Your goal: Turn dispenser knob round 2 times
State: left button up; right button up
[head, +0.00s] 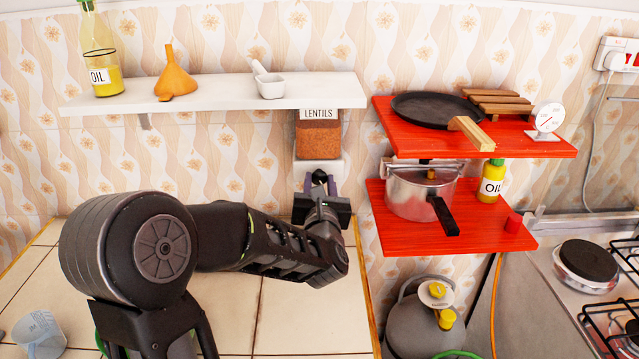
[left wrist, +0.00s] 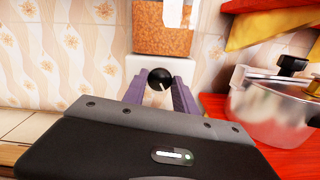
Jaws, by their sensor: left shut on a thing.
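The lentil dispenser (head: 318,138) hangs under the white shelf, with orange-brown lentils behind a clear front and a "LENTILS" label. Its black knob (head: 319,176) is on the white lower part. In the left wrist view the round knob (left wrist: 160,79) has a short white mark pointing to the lower right. My left gripper (head: 320,184) is at the knob, and its purple fingers (left wrist: 160,90) stand on either side of it, shut on it. My right gripper is not in view.
Red shelves (head: 400,238) with a pan (head: 432,108), a pot (head: 415,195) and an oil bottle stand close to the right. The white shelf (head: 220,93) above holds an oil bottle, a funnel and a mortar.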

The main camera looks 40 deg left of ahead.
pick_arm(q)
grip_shut()
